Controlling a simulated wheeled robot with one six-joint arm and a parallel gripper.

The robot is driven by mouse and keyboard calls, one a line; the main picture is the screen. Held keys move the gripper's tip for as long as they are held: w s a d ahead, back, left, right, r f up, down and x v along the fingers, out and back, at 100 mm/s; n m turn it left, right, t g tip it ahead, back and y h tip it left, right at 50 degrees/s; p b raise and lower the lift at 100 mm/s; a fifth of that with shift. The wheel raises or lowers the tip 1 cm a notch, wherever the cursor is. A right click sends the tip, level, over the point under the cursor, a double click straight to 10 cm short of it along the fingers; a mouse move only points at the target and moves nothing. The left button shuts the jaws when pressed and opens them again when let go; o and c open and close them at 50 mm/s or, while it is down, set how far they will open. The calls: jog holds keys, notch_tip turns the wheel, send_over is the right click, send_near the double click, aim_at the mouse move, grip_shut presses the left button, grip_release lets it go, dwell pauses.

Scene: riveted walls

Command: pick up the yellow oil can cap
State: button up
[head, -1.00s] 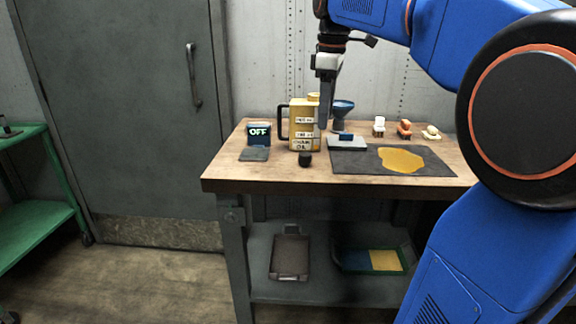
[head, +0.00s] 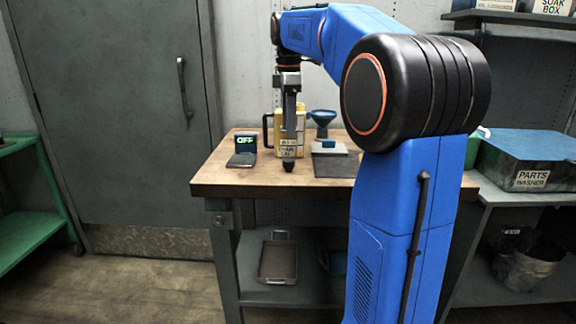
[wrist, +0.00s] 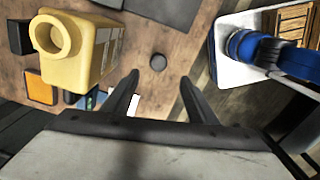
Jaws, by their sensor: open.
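The yellow oil can (head: 280,120) stands upright on the workbench, partly behind my gripper in the head view. In the wrist view the can (wrist: 95,50) is at the upper left with its spout open. A small dark round cap (wrist: 158,62) lies on the wooden bench top, apart from the can. My gripper (wrist: 158,76) is open and points down, and the cap shows centred just past its two fingertips. The height gap is unclear. In the head view my gripper (head: 288,158) is over the bench front, and the cap merges with the dark fingertips.
My arm hides the bench's right part. A parts washer (head: 530,158) stands at the far right.

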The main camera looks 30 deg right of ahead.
aim_at(289, 159)
notch_tip(289, 159, down, 10)
jog(key=shift+w+d+f, duration=0.15)
dwell(0.5)
jog(key=c, duration=1.2)
